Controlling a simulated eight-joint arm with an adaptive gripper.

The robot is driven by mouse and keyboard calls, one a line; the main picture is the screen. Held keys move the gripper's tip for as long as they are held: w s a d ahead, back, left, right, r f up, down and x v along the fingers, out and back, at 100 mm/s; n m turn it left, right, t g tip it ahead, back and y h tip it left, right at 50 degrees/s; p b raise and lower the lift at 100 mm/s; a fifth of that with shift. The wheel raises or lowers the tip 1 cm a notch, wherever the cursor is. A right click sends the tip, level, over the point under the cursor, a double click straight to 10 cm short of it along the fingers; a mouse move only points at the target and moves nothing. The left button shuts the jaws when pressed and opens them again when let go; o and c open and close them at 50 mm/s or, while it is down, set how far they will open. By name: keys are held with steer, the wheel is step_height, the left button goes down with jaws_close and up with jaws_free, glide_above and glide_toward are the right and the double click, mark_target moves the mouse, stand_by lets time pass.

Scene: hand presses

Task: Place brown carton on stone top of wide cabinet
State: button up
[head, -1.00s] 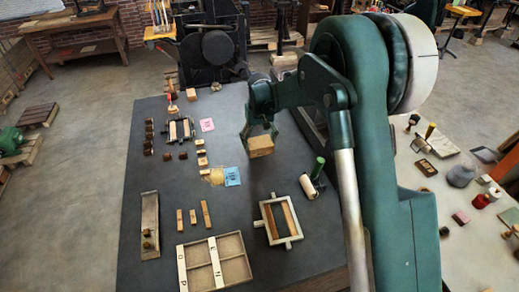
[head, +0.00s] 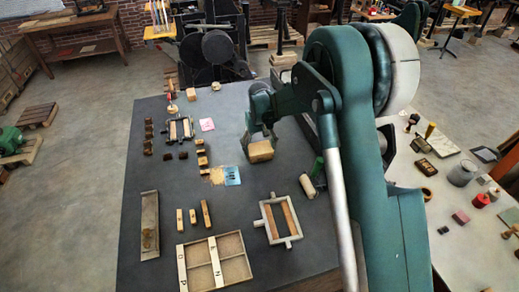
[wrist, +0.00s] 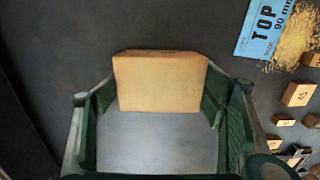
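The brown carton (head: 260,152) is a small tan box. It is between the fingers of my gripper (head: 259,138), over the wide dark grey top (head: 150,100). In the wrist view the carton (wrist: 160,82) sits at the fingertips of my gripper (wrist: 160,95), with a green pad against each side. The dark top looks like stone, with a brown wooden side at its front right. I cannot tell how far the carton's underside is from the surface.
Near the carton lie a blue card (head: 232,175), a white roller (head: 308,186) and a pale frame (head: 278,218). A divided tray (head: 215,262) and several wooden blocks lie further left. A pale table (head: 465,240) with jars stands right. Dark surface between is bare.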

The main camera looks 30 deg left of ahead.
mark_target(260, 148)
steer(key=o, duration=0.5)
steer(key=shift+c, duration=0.2)
steer(key=shift+r, duration=0.1)
step_height(260, 148, up, 12)
stand_by(0.4)
stand_by(0.6)
steer(key=shift+d+r, duration=0.1)
